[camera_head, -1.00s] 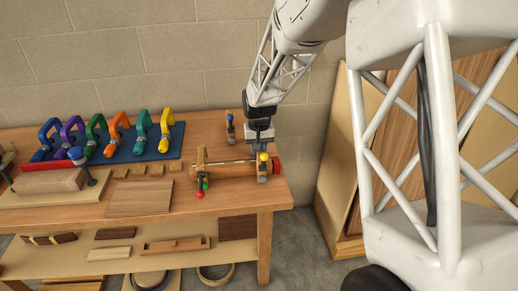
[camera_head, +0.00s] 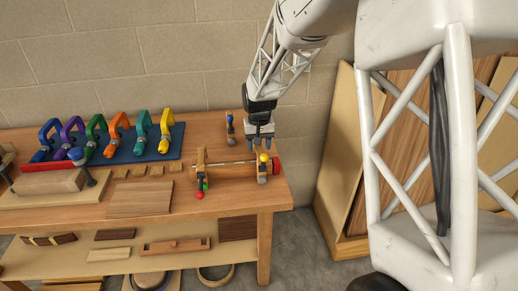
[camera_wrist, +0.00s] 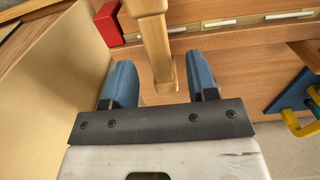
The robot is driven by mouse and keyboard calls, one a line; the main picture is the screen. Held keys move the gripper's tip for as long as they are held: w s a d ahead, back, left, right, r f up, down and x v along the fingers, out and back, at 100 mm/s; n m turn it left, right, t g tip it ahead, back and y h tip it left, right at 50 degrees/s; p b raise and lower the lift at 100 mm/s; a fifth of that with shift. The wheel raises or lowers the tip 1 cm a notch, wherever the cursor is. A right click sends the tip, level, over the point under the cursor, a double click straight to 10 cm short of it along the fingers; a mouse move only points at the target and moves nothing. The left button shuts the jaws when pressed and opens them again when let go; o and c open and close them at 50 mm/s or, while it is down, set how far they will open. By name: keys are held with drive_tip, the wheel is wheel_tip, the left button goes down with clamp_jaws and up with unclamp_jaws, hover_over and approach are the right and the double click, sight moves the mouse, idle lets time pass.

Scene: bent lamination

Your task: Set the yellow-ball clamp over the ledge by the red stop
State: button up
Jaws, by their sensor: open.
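The yellow-ball clamp (camera_head: 263,166) stands at the right end of the long wooden workpiece (camera_head: 232,171), close beside the red stop (camera_head: 276,166). Its yellow ball is on top, and its lower parts are too small to tell how they sit on the ledge. My gripper (camera_head: 259,144) is open just behind the clamp, with blue fingers pointing down. In the wrist view, a wooden bar (camera_wrist: 155,45), apparently the clamp's, lies between the spread fingers (camera_wrist: 160,62) with gaps on both sides. The red stop also shows there (camera_wrist: 108,22). The yellow ball is hidden in that view.
A red-ball clamp (camera_head: 201,172) stands left on the workpiece. A blue-ball clamp (camera_head: 230,127) stands behind, left of my gripper. Coloured clamps line a blue board (camera_head: 133,150) at the back left. The bench's right edge is close.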

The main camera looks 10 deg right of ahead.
drive_tip(key=shift+r, duration=2.7)
drive_tip(key=shift+r, duration=0.15)
drive_tip(key=shift+r, duration=2.8)
drive_tip(key=shift+r, duration=0.15)
drive_tip(key=shift+r, duration=2.35)
drive_tip(key=shift+s, duration=0.1)
